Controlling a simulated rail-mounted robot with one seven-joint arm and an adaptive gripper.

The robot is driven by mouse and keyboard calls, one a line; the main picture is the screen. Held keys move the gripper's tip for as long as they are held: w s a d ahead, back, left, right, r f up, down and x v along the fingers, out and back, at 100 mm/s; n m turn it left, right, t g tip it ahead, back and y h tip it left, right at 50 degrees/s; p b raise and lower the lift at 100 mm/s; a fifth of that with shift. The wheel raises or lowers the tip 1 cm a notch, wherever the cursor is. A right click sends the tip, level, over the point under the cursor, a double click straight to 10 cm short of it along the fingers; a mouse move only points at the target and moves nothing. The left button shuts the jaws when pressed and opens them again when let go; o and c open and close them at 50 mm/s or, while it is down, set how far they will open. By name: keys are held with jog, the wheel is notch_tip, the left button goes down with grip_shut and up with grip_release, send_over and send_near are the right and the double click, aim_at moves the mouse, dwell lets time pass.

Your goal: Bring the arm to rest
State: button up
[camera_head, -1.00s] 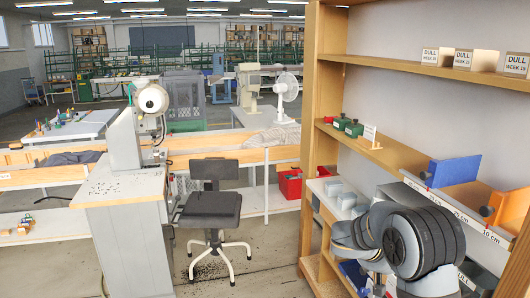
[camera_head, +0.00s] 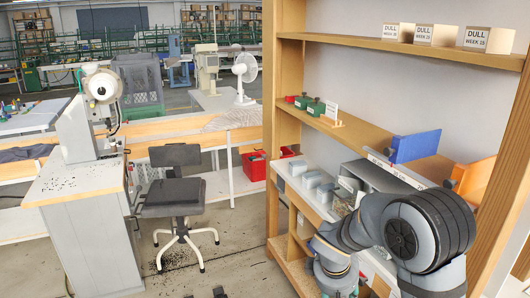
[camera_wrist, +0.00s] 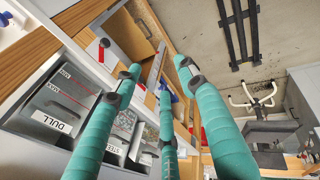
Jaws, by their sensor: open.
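My arm (camera_head: 430,235) is bent in front of the shelf unit at the right of the head view, with its lower links dropping toward the shelf's lower front. My gripper (camera_wrist: 160,76) shows in the wrist view as three teal fingers spread apart, with nothing between them. Its fingertips appear in front of the shelf's wooden compartments, apart from them as far as I can tell.
The shelf unit (camera_head: 283,130) carries grey bins, one labelled DULL (camera_wrist: 54,119), a blue block (camera_head: 415,146) and an orange block (camera_head: 474,180). An eyelet press (camera_head: 101,88) stands on a cabinet at left. A chair (camera_head: 176,190) stands on the floor between.

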jog(key=shift+s+a+f, duration=0.1)
jog(key=shift+s+a, duration=0.1)
jog(key=shift+a, duration=0.05)
dwell(0.3)
